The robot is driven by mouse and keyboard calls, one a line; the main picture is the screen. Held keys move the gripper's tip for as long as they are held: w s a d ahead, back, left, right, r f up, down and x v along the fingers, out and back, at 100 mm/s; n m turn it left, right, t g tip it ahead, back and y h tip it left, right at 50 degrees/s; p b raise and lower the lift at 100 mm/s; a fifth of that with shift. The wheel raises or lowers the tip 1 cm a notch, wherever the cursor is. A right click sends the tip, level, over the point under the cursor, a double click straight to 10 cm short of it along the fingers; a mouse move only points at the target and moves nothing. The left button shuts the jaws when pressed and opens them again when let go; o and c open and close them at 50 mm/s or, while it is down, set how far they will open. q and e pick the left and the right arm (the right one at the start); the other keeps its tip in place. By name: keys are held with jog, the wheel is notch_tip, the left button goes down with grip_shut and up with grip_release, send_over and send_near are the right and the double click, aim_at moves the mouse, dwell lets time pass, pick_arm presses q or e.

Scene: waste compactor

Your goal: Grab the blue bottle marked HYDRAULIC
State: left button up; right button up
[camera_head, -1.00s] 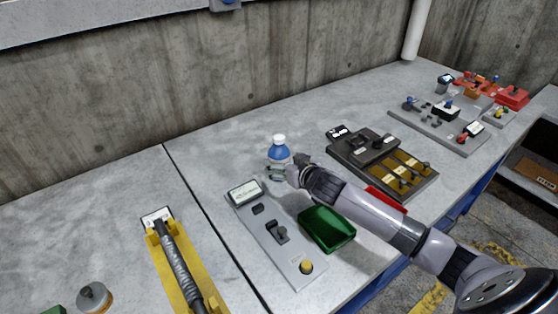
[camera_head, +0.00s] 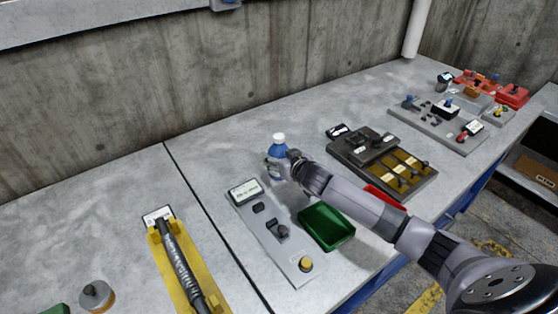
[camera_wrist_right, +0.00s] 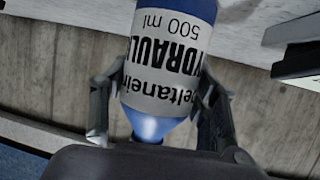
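The blue bottle (camera_head: 278,153) with a white cap stands on the grey worktop, behind the grey switch panel. In the right wrist view the bottle (camera_wrist_right: 163,62) shows its white label upside down, with "HYDRAULI" and "500 ml" readable. My right gripper (camera_head: 280,168) is at the bottle. In the right wrist view the fingers of my right gripper (camera_wrist_right: 160,88) lie on both sides of the label and appear to touch it. The cap is hidden there. I cannot tell whether the base rests on the worktop. My left gripper is not in view.
A grey panel (camera_head: 265,222) and a green tray (camera_head: 326,228) lie in front of the bottle. A yellow holder (camera_head: 186,262) is at left. The concrete wall is behind.

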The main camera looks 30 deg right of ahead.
jog(key=c, duration=0.8)
jog(key=shift+r, duration=0.2)
